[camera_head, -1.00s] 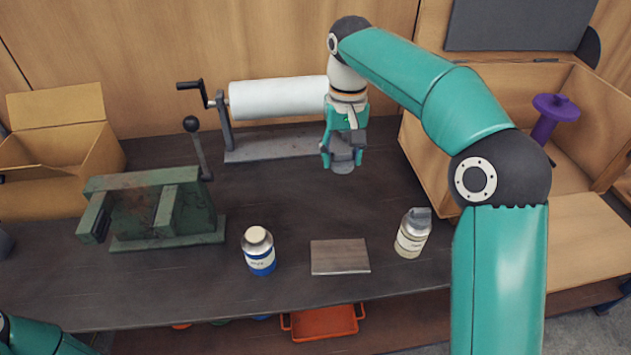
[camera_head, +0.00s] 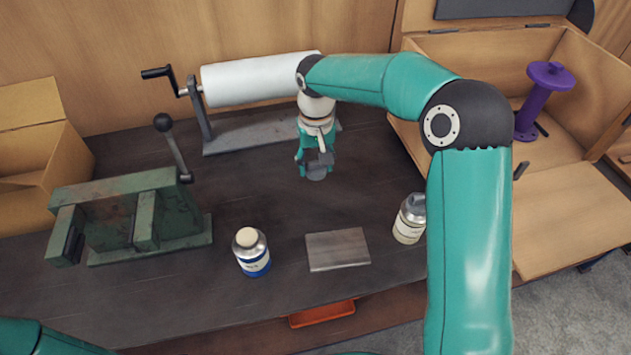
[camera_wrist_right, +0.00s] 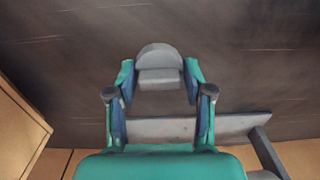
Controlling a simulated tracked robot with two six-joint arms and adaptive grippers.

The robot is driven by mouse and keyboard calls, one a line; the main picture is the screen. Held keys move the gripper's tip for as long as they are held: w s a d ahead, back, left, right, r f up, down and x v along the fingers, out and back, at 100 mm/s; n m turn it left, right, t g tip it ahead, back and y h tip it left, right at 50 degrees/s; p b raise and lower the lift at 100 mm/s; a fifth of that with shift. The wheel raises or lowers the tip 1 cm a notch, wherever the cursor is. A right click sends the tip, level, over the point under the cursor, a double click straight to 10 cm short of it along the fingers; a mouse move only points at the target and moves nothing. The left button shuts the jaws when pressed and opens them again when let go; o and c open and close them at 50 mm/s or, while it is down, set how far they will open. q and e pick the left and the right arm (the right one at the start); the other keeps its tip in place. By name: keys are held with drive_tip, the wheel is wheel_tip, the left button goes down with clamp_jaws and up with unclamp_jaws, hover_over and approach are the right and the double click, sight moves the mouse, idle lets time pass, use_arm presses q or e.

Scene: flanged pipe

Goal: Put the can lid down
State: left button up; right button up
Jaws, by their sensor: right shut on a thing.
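The can lid (camera_head: 316,173) is a small grey disc with a block-like grip on top. My right gripper (camera_head: 316,160) is shut on it and holds it over the dark bench, in front of the roll stand. In the right wrist view the lid (camera_wrist_right: 158,52) sits between the fingertips of the gripper (camera_wrist_right: 158,78). I cannot tell whether its underside touches the bench. My left gripper is out of view; only part of my left arm shows at the lower left.
A blue-labelled can (camera_head: 252,252), a flat grey plate (camera_head: 337,250) and a pale-labelled can (camera_head: 409,220) stand near the front. A green vise (camera_head: 130,215) is left, a white roll (camera_head: 255,78) behind, an open box (camera_head: 570,215) right. Bench between vise and lid is clear.

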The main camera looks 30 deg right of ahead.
sight(316, 191)
drive_tip(key=shift+f+p, duration=0.3)
drive_tip(key=shift+f, duration=3.15)
drive_tip(key=o, duration=0.8)
drive_tip(key=shift+o, duration=0.2)
wheel_tip(316, 191, up, 12)
drive_tip(key=shift+s+r+b, duration=0.1)
drive_tip(key=shift+b, duration=0.25)
